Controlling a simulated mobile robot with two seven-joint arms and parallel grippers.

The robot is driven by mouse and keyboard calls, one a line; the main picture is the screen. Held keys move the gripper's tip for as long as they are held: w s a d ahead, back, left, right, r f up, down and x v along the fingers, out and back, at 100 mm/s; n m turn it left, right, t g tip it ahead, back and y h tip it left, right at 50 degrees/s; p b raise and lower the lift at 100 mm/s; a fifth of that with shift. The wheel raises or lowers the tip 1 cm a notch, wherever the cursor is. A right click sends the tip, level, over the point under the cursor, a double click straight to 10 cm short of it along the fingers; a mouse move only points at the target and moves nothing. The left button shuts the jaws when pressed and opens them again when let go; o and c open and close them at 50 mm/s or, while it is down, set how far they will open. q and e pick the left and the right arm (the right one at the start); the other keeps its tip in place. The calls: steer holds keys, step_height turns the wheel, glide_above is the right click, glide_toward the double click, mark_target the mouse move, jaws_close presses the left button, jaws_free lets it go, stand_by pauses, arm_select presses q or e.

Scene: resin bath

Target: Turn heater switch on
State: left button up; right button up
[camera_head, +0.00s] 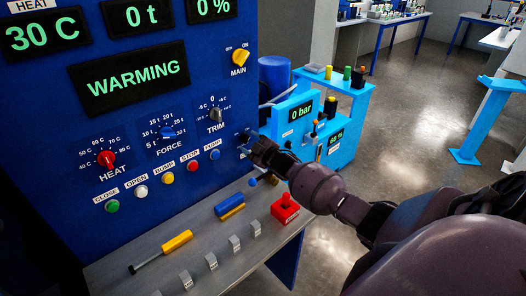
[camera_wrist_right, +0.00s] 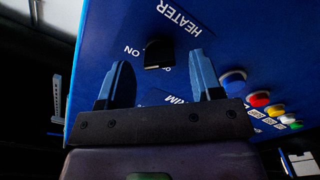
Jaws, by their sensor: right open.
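The heater switch (camera_wrist_right: 158,53) is a small black knob on the blue panel, with "HEATER" and "ON" lettering beside it in the right wrist view. The other position label is partly covered by the knob. My right gripper (camera_wrist_right: 158,62) is open, with its two blue fingers on either side of the switch in that view. Whether the fingers touch it I cannot tell. In the head view the right gripper (camera_head: 244,143) is at the panel's right edge, and the heater switch is hidden behind it. My left gripper is not in view.
The blue panel has a display (camera_head: 130,76) reading "WARMING", a yellow main switch (camera_head: 240,57), a red heat knob (camera_head: 106,158) and several push buttons. The grey shelf (camera_head: 205,236) below holds a yellow-handled tool (camera_head: 176,242) and a red joystick box (camera_head: 285,209).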

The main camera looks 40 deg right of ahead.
steer(key=s, duration=0.9)
steer(key=shift+s+d, duration=0.3)
steer(key=shift+d, duration=0.1)
